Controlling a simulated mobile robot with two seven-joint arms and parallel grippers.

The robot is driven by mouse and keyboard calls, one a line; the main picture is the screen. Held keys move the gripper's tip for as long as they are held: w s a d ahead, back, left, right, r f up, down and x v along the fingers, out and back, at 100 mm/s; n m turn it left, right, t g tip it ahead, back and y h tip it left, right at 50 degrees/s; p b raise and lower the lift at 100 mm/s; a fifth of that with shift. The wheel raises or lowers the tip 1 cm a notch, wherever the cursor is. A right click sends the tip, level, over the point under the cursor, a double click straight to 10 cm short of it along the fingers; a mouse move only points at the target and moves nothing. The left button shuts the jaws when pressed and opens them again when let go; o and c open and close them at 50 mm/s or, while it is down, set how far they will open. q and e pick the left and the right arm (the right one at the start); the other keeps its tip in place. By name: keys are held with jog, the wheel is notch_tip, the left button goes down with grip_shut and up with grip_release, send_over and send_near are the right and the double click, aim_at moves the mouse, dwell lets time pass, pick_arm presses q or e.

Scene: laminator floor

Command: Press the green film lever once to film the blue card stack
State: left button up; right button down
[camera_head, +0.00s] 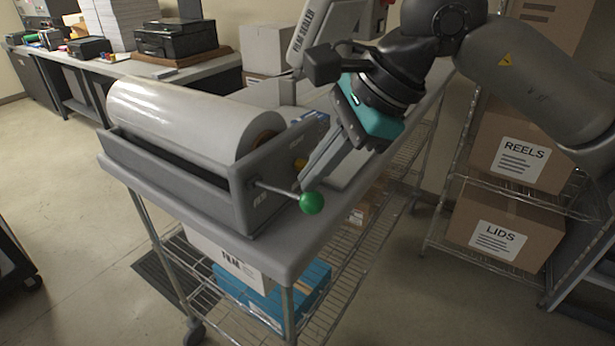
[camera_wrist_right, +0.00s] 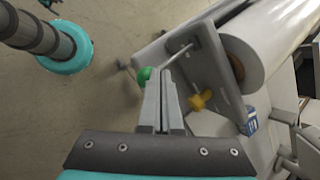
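The green film lever is a metal rod with a green ball knob (camera_head: 311,203), sticking out from the end plate of a grey film-roll holder (camera_head: 165,163). The knob also shows in the right wrist view (camera_wrist_right: 144,76), at the fingertips' left. My right gripper (camera_head: 308,178) comes down behind and above the knob. Its two fingers (camera_wrist_right: 162,86) are together with nothing visible between them; contact with the knob cannot be told. A small blue item, possibly the blue card stack (camera_wrist_right: 251,122), is beside the holder, mostly hidden in the head view. My left gripper is not seen.
A large film roll (camera_head: 190,118) lies in the holder. A yellow knob (camera_wrist_right: 200,101) is on the end plate near my fingers. The film sealer (camera_head: 308,35) stands behind. Shelves at right hold REELS (camera_head: 518,155) and LIDS (camera_head: 500,235) boxes. Open floor is at left.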

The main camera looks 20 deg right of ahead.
jog(key=shift+w+a+r+p, duration=0.2)
jog(key=shift+r+p, duration=0.35)
jog(key=shift+r, duration=0.2)
jog(key=shift+w+a+r+p, duration=0.1)
jog(key=shift+w+r+p, duration=0.1)
jog(key=shift+r+p, duration=0.45)
jog(key=shift+r, duration=0.1)
jog(key=r+p, duration=0.2)
jog(key=r, duration=0.1)
jog(key=w+r+p, duration=0.1)
jog(key=shift+a+r, duration=0.4)
